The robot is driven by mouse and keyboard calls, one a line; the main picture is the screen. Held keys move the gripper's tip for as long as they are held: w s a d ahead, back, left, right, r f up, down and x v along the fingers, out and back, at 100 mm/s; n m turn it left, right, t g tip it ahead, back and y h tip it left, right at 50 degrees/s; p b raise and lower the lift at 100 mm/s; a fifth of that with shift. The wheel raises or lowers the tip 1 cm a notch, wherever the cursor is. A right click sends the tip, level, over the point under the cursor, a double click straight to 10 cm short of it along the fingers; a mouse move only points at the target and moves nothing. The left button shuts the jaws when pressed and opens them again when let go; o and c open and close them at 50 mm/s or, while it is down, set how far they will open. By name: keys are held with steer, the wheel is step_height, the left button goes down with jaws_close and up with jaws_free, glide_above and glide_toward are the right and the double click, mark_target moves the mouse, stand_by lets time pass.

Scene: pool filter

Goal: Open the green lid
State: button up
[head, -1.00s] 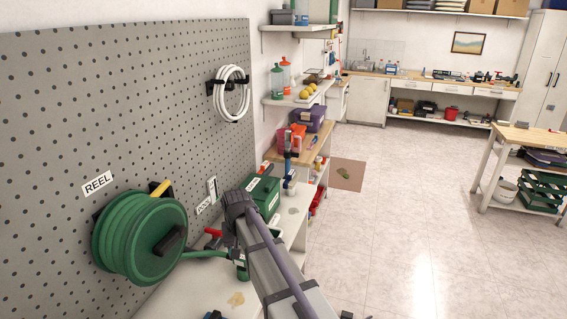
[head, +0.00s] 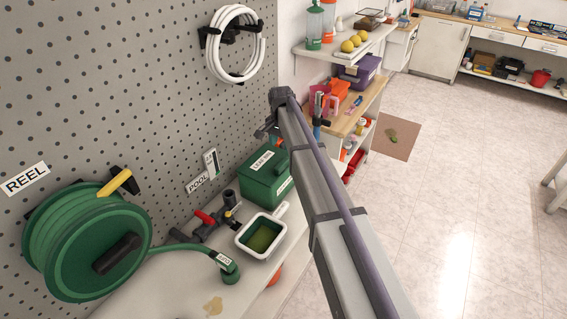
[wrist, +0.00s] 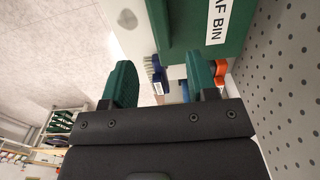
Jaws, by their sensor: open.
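A green box labelled "LEAF BIN" sits on the white bench against the pegboard in the head view, with its green lid (head: 262,163) closed on top. In the wrist view, a green face with the "AF BIN" label (wrist: 217,22) fills the top, just beyond the fingertips. My gripper (head: 268,129) is beside the far upper side of the bin in the head view, partly hidden by my arm. In the wrist view my gripper (wrist: 161,68) has two green-padded fingers spread apart, with nothing between them. I cannot tell whether a finger touches the lid.
A white skimmer tray with green water (head: 262,238) stands just in front of the bin. A red-handled valve (head: 206,219) and a green hose reel (head: 88,245) are to the left. A wooden shelf with orange containers (head: 335,112) is behind.

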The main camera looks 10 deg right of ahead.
mark_target(282, 163)
step_height(282, 163, down, 11)
steer(key=b, duration=1)
steer(key=shift+w+d+r, duration=0.15)
steer(key=shift+r, duration=0.1)
steer(key=shift+c, duration=0.4)
jaws_close()
